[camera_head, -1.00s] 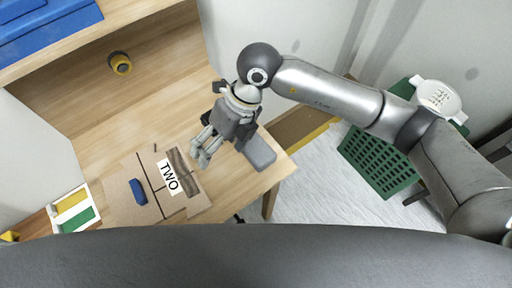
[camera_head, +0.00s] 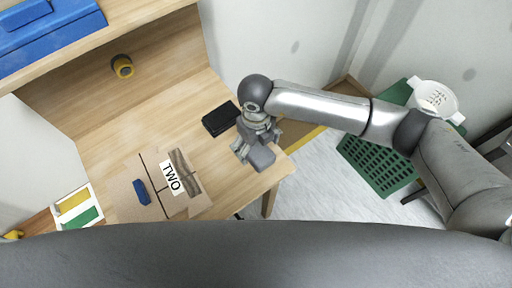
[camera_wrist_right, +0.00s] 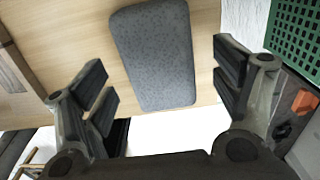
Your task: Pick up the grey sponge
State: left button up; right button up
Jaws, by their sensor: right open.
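The grey sponge (camera_head: 261,157) lies flat near the right front corner of the wooden table (camera_head: 225,187). In the right wrist view the speckled grey sponge (camera_wrist_right: 158,52) lies between and beyond the two fingers, apart from both. My right gripper (camera_head: 254,150) is over the sponge, pointing down, with its fingers spread and empty. It also shows in the right wrist view (camera_wrist_right: 168,90). In the head view the gripper hides part of the sponge. My left gripper is not in view.
A black box (camera_head: 219,118) lies just left of my right gripper. A green crate (camera_head: 375,165) stands right of the table.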

jog(key=shift+f, duration=1.2)
jog(key=c, duration=1)
jog(key=shift+r, duration=0.5)
notch_tip(320, 180, up, 2)
jog(key=shift+s+r+b, duration=0.1)
jog(key=shift+r+b, duration=0.1)
jog(key=shift+b, duration=0.55)
jog(key=s+r, duration=0.1)
jog(key=r, duration=0.1)
jog(key=s+r, duration=0.2)
jog(key=s+r+b, duration=0.1)
jog(key=s+r, duration=0.1)
jog(key=shift+s+d, duration=0.1)
jog(key=shift+d, duration=0.2)
jog(key=shift+s+d+r+b, duration=0.25)
jog(key=shift+s+r, duration=0.35)
jog(key=shift+s, duration=0.8)
jog(key=shift+s+d+r+b, duration=0.1)
jog(key=shift+s+r+b, duration=0.4)
jog(key=shift+s, duration=0.95)
jog(key=shift+s+d+r+b, duration=0.1)
jog(key=shift+s+d+r, duration=0.1)
jog(key=shift+s+r, duration=0.9)
jog(key=shift+s+f, duration=0.3)
jog(key=shift+f, duration=0.05)
